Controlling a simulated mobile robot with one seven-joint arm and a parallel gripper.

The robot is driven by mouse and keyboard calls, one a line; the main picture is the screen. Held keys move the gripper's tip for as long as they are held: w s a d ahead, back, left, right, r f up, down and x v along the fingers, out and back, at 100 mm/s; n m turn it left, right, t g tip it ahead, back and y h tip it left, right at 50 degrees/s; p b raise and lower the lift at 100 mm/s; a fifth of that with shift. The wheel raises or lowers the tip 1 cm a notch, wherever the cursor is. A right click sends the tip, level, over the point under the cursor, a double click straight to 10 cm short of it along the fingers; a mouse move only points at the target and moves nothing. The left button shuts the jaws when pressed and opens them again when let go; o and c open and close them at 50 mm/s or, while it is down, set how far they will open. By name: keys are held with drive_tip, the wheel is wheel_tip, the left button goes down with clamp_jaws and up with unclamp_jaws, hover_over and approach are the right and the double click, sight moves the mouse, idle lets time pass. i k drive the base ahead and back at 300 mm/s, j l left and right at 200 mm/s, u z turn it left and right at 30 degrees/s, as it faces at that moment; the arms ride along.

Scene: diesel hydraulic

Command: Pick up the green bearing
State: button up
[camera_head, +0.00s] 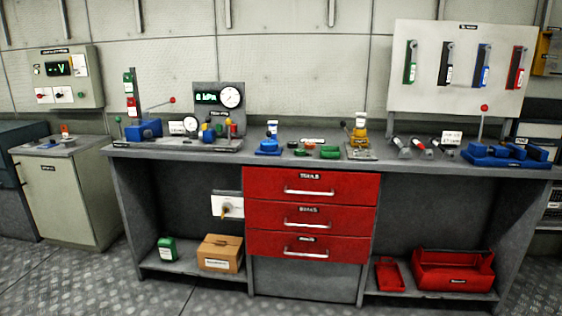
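A low, round green object (330,152), which looks like the green bearing, lies on the workbench top (225,158) above the red drawers. A smaller green piece (308,145) lies just left of it, along with small reddish pieces; they are too small to tell apart clearly. A blue block (268,148) stands further left, and a yellow device on a grey plate (359,137) stands close to the right. My gripper is not in view.
Gauges and a blue pump (146,130) crowd the bench's left end. Tools and a blue fixture (508,155) stand at its right end. Red drawers (312,215) are shut below. A red bin (452,272) and a cardboard box (220,254) sit on low shelves. Floor in front is clear.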

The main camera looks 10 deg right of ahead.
sight(300, 152)
drive_tip(key=i+z, duration=0.1)
drive_tip(key=i, duration=0.5)
drive_tip(key=i+j, duration=0.1)
drive_tip(key=i, duration=0.55)
drive_tip(key=z, duration=0.05)
